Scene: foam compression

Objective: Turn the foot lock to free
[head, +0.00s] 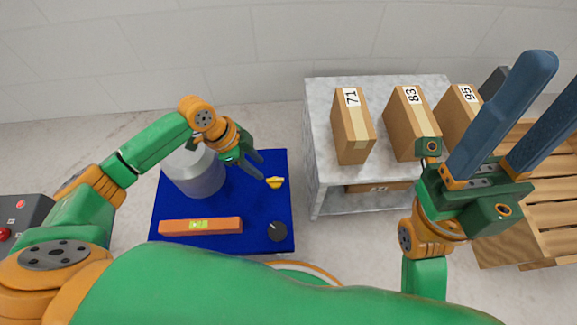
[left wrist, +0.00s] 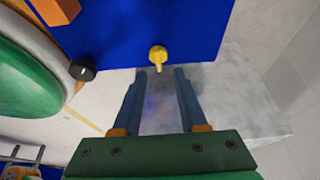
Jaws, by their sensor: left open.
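A small yellow lever (head: 275,183), which looks like the foot lock, sits near the right edge of a blue base plate (head: 270,208). In the left wrist view the yellow lever (left wrist: 157,54) has its narrow end pointing toward my gripper. My left gripper (head: 262,168) is open and empty, just up and left of the lever in the head view. In the left wrist view its fingertips (left wrist: 160,72) lie on either side of the lever's narrow end; whether they touch it I cannot tell. My right gripper (head: 555,75) is open and empty, raised at the right.
A grey shelf (head: 318,125) with labelled boxes (head: 353,125) stands right. A wooden pallet (head: 550,205) is at far right.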

